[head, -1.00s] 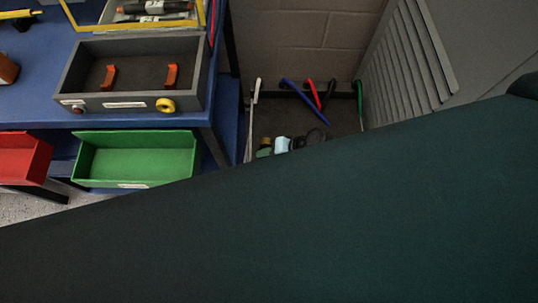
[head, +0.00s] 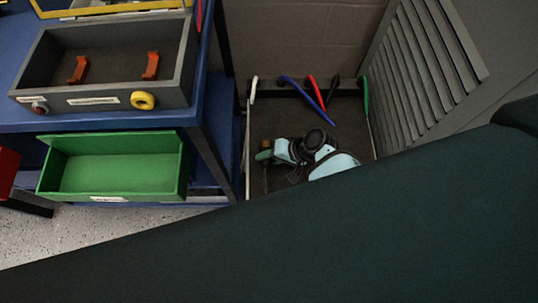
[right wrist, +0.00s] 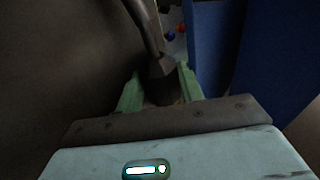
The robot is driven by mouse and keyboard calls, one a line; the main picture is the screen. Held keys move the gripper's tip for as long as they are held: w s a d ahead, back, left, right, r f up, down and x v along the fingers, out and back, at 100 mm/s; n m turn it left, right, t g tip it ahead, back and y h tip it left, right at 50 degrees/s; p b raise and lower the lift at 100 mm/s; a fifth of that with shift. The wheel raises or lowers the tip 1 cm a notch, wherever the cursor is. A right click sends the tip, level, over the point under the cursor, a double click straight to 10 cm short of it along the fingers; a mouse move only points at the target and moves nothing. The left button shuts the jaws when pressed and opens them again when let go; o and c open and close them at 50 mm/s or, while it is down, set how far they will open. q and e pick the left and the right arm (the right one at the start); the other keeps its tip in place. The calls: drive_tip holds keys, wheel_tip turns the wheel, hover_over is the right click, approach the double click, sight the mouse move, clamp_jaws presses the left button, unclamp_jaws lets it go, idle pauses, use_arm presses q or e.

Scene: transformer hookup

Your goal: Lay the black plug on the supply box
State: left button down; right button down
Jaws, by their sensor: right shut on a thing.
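My right gripper (head: 265,152) is low in the recess beside the blue bench in the head view, with green fingers and a pale blue body. In the right wrist view its fingers (right wrist: 160,76) are shut on a dark plug-like piece (right wrist: 163,69), with a thick dark lead running up from it. I take this for the black plug; its tip is hidden. The grey open box (head: 112,98) on the bench, with orange brackets, a red button and a yellow ring, may be the supply box. The gripper is right of and below it. My left gripper is out of view.
White, blue, red, black and green leads (head: 316,91) hang along the recess's back edge. A louvred grey cabinet (head: 425,75) stands right. A green bin (head: 120,170) is below the box. The blue bench leg (head: 215,150) stands between bin and gripper. My dark arm covers the lower right.

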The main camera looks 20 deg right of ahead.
drive_tip(key=shift+f, duration=0.1)
drive_tip(key=c, duration=1)
unclamp_jaws()
drive_tip(key=shift+o, duration=0.9)
drive_tip(key=shift+s+d+f, duration=0.1)
